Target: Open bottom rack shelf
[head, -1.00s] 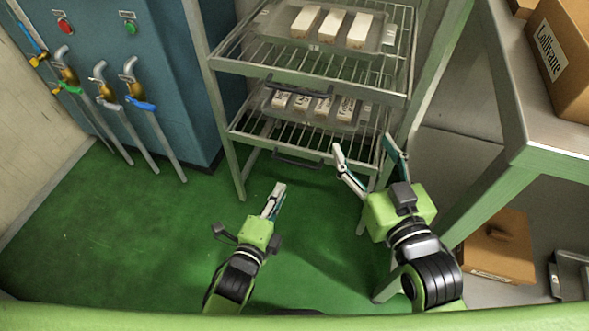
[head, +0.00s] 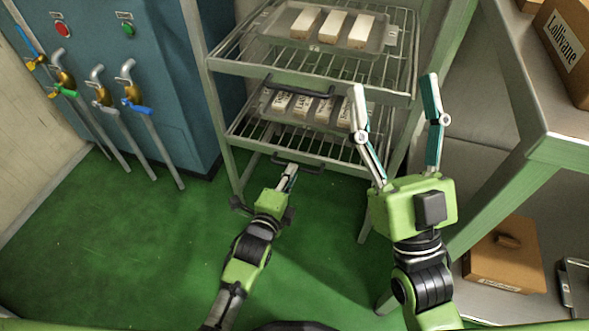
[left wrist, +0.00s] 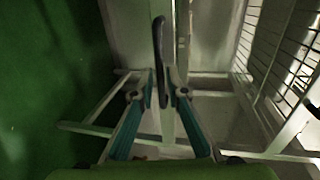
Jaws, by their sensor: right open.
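The metal rack's bottom wire shelf (head: 262,129) carries a tray of labelled white bars. Its dark handle (head: 310,168) sits low at the shelf's front. My left gripper (head: 291,168) is at the left part of this handle. In the left wrist view the handle (left wrist: 159,40) stands between the two fingers of the left gripper (left wrist: 161,80); the fingers are apart, and I see no clear grip on it. My right gripper (head: 396,88) is open and empty, raised in front of the rack's right side.
The upper shelf (head: 240,58) holds a tray with 3 white bars and has its own dark handle (head: 290,88). A blue cabinet (head: 150,85) with pipes and valves stands left. A metal table (head: 570,150) with cardboard boxes stands right. Green floor (head: 110,240) is clear at front left.

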